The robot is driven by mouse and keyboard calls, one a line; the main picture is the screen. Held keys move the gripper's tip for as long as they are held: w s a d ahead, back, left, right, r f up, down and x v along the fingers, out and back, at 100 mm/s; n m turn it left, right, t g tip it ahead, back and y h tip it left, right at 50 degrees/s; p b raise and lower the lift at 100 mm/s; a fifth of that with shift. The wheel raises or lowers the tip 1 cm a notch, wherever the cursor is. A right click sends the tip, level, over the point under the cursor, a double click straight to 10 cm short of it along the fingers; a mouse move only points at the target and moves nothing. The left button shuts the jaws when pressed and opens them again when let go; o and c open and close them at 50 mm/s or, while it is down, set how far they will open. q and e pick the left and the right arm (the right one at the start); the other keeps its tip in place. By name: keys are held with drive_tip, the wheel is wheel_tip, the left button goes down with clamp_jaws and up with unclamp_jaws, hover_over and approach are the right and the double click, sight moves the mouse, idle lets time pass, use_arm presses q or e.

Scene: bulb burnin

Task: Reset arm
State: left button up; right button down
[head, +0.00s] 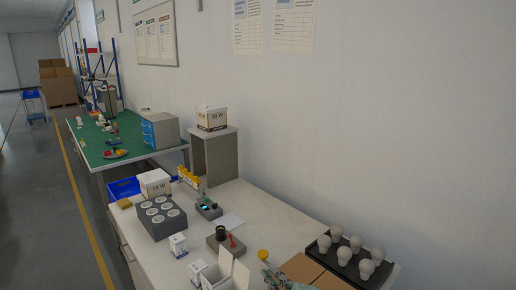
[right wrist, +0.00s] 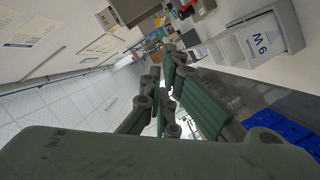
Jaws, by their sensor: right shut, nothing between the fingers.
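My right gripper (head: 274,277) shows as a small grey-green part at the bottom edge of the head view, in front of the brown cardboard on the bench. In the right wrist view the dark green fingers of my right gripper (right wrist: 164,98) are close together with nothing held between them. That view is tilted, with the bench at the upper right. My left gripper is in neither view.
A green-topped bench (head: 92,148) stands beyond. Blue bins (right wrist: 283,128) show in the wrist view.

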drive_tip(key=s+d+f+m+g+h, duration=0.2)
drive_tip(key=s+d+f+m+g, duration=0.25)
drive_tip(key=s, duration=0.75)
drive_tip(key=s+d+f+m+g+h, duration=0.35)
drive_tip(key=s+d+m, duration=0.2)
drive_tip(key=s, duration=0.75)
drive_tip(key=s+d+f+m+g+h, duration=0.1)
drive_tip(key=s+d+f+m+g, duration=0.4)
drive_tip(key=s, duration=0.7)
wheel_tip(320, 180, down, 28)
drive_tip(key=s+n+t+b, duration=0.1)
drive_tip(key=b, duration=0.4)
drive_tip(key=s+d+f+b, duration=0.1)
drive_tip(key=s+f+b, duration=0.1)
drive_tip(key=s+f, duration=0.6)
drive_tip(key=s+d+f+g+b, duration=0.1)
drive_tip(key=s+d+f+b, duration=0.1)
drive_tip(key=s+f, duration=0.7)
wheel_tip(320, 180, down, 5)
drive_tip(key=shift+s+d+f, duration=0.1)
drive_tip(key=shift+s+d, duration=0.05)
drive_tip(key=shift+s, duration=0.05)
drive_tip(key=shift+h, duration=0.25)
